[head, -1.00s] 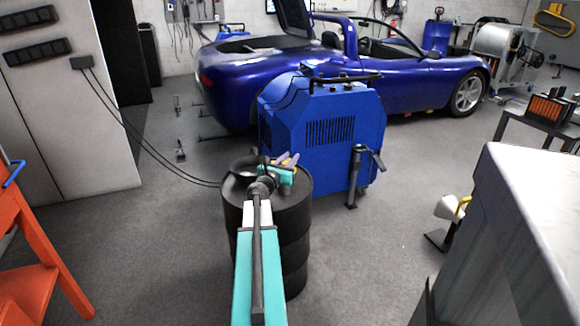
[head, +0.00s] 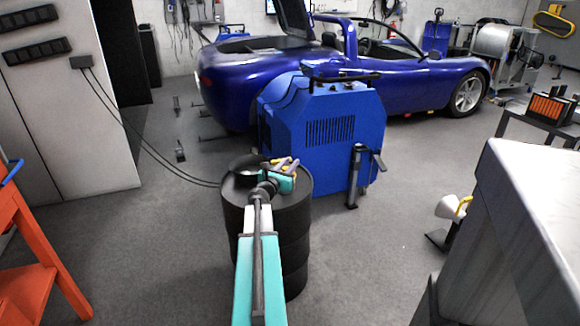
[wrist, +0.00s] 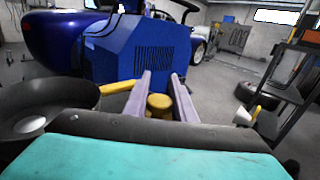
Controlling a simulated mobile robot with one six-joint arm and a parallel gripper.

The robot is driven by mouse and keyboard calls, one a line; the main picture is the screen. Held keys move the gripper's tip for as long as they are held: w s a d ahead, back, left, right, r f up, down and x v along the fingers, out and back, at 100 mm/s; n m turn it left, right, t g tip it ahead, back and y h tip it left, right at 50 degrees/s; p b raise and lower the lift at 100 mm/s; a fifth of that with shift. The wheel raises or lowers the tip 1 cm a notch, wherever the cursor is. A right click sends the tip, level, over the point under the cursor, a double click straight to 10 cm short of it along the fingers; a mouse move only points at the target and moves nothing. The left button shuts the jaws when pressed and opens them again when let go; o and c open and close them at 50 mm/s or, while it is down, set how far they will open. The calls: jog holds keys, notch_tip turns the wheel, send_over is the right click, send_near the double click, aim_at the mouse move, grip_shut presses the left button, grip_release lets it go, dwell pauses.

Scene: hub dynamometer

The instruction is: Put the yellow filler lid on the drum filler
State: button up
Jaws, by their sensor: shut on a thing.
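My gripper (head: 288,163) is over the top of a black drum (head: 268,225), its fingers pointing away from me. In the wrist view my gripper (wrist: 162,88) has its two pale fingers closed on a yellow piece, which looks like the filler lid (wrist: 158,104). The drum filler, a black bowl (head: 247,164), is on the drum top just left of my gripper. The filler bowl (wrist: 38,112) also shows at the left in the wrist view, with a pale spot inside. The lid is beside the bowl, not over it. A yellow bar (wrist: 118,85) lies between the bowl rim and the left finger.
A blue machine (head: 330,130) stands close behind the drum, with a grey jack stand (head: 355,175) at its right. A blue car (head: 340,60) is farther back. An orange stepladder (head: 30,250) is at the left, a grey cabinet (head: 500,240) at the right.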

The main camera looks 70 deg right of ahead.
jog(key=shift+f+b, duration=0.5)
jog(key=shift+f, duration=0.1)
dwell(0.3)
jog(key=o, duration=1)
jog(key=shift+r, duration=0.1)
jog(key=shift+r+p, duration=0.65)
jog(key=shift+w+a+f+p, duration=0.1)
jog(key=shift+w+a, duration=0.1)
jog(key=shift+a, duration=1.8)
jog(key=shift+w+a+p, duration=0.15)
jog(key=shift+w+a, duration=0.05)
jog(key=shift+a, duration=1.8)
jog(key=shift+w+a+f+p, duration=0.1)
jog(key=shift+w+a, duration=0.1)
jog(key=shift+a, duration=1.8)
